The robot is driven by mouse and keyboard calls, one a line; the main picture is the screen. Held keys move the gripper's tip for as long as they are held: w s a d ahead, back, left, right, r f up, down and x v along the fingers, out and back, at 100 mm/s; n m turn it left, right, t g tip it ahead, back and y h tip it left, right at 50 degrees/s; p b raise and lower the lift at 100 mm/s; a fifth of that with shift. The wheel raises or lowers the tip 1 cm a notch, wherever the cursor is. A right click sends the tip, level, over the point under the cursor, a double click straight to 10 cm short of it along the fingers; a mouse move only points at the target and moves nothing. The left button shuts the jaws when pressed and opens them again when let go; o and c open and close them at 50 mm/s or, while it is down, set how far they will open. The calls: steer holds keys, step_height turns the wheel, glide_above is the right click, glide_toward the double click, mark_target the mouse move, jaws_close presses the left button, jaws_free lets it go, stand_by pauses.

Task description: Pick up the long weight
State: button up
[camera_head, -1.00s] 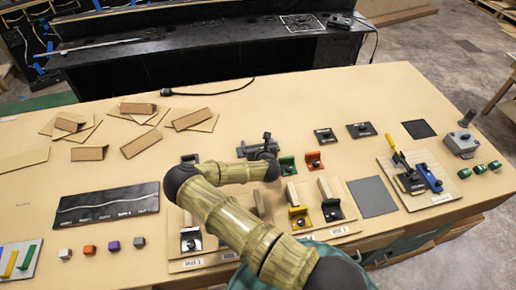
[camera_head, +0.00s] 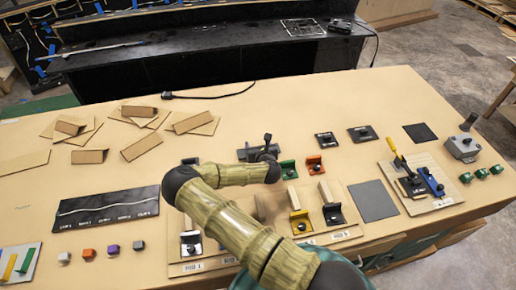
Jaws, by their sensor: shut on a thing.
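My gripper (camera_head: 262,153) shows as a small dark shape at the end of my bamboo-patterned arm, over the middle of the table. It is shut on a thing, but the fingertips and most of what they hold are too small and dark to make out. I cannot clearly pick out the long weight by its look; a dark grey bar-like shape lies right at the gripper. My arm hides part of the table below it.
Wooden bars on coloured brackets (camera_head: 299,220) stand near the front. Cardboard pieces (camera_head: 143,146) lie at the left. A tool board (camera_head: 440,202) and grey box (camera_head: 462,148) are at the right.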

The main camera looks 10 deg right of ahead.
step_height(320, 180, up, 9)
steer(key=b, duration=0.2)
stand_by(0.7)
